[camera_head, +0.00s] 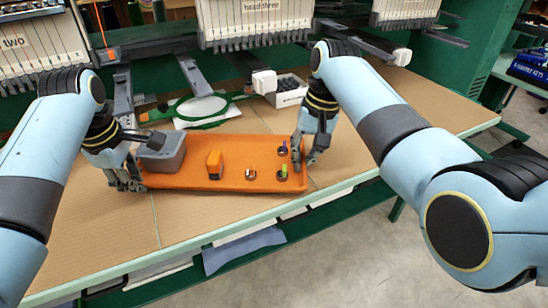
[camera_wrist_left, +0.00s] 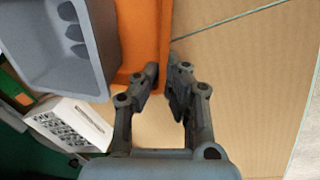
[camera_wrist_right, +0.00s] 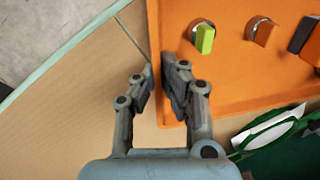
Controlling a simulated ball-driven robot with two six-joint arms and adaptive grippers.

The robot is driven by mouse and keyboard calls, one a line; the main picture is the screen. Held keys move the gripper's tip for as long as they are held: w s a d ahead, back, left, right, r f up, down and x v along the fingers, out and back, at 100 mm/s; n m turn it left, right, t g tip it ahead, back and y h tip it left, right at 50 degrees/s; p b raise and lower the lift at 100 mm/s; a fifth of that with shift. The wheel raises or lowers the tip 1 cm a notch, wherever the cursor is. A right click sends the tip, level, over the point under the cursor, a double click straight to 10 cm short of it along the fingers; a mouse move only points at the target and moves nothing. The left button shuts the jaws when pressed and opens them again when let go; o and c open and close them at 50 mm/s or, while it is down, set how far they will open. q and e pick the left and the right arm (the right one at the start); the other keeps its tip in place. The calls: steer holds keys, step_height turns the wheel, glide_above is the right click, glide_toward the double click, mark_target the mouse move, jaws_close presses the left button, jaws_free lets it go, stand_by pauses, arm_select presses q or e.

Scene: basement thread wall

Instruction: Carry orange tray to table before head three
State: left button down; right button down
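The orange tray (camera_head: 190,178) lies level over the tan table top, in front of the machine head labelled "head three" (camera_head: 262,12). It holds a grey bin (camera_head: 162,155), an orange block-like item (camera_head: 214,163) and several small bobbin-like pieces. My left gripper (camera_head: 130,182) is at the tray's left end; in the left wrist view its fingers (camera_wrist_left: 163,72) are close together on both sides of the rim. My right gripper (camera_head: 310,155) is at the right end, its fingers (camera_wrist_right: 158,75) likewise around the rim. I cannot tell whether the tray touches the table.
Behind the tray are a green hoop with white cloth (camera_head: 200,108) and a white box of dark items (camera_head: 287,92). Machine arms overhang the table's back. The table (camera_head: 420,105) is bare to the right. A blue-grey cloth (camera_head: 243,248) hangs below the front edge.

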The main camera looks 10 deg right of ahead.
arm_select(q)
steer(key=shift+f+b, duration=0.3)
steer(key=shift+f, duration=0.35)
arm_select(e)
steer(key=shift+f, duration=0.6)
arm_select(q)
steer(key=c, duration=1.5)
jaws_free()
steer(key=shift+r, duration=0.2)
arm_select(e)
steer(key=c, duration=1.5)
jaws_free()
steer(key=shift+r, duration=0.2)
arm_select(q)
steer(key=shift+r, duration=0.1)
